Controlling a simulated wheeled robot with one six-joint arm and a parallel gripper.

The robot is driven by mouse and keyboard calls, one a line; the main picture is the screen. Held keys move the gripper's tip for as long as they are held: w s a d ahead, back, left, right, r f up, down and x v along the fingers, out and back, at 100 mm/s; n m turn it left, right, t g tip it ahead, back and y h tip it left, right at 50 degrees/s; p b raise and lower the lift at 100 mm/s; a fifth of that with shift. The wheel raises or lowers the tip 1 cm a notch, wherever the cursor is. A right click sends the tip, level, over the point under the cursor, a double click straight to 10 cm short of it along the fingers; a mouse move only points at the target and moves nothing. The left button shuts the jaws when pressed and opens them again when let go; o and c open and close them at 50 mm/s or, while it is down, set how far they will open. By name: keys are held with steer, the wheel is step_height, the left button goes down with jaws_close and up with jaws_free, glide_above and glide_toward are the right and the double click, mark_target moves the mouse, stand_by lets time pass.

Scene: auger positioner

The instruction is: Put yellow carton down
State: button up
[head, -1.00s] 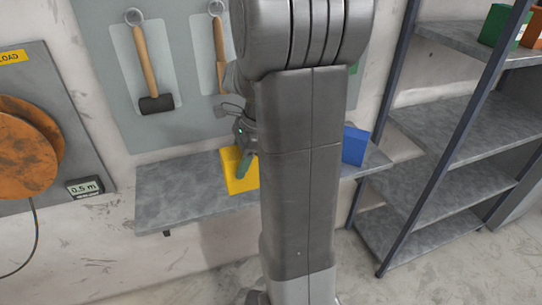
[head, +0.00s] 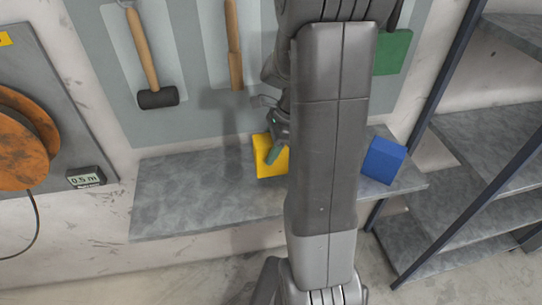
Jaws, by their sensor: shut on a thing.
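The yellow carton (head: 266,160) is at the grey wall shelf (head: 185,205), just left of my arm's thick link, which hides its right side. My gripper (head: 276,155) is shut on the carton from above, with one greenish fingertip showing against its face. The other finger is hidden. I cannot tell whether the carton's underside touches the shelf top.
A blue carton (head: 384,160) stands on the shelf to the right of my arm. The shelf's left part is bare. Hammers (head: 157,98) hang on the panel behind. A green object (head: 393,52) is at upper right. A metal rack (head: 470,180) stands at right.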

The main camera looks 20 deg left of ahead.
steer(key=shift+f, duration=1.75)
steer(key=shift+f, duration=0.25)
steer(key=o, duration=1.1)
steer(key=shift+r, duration=0.1)
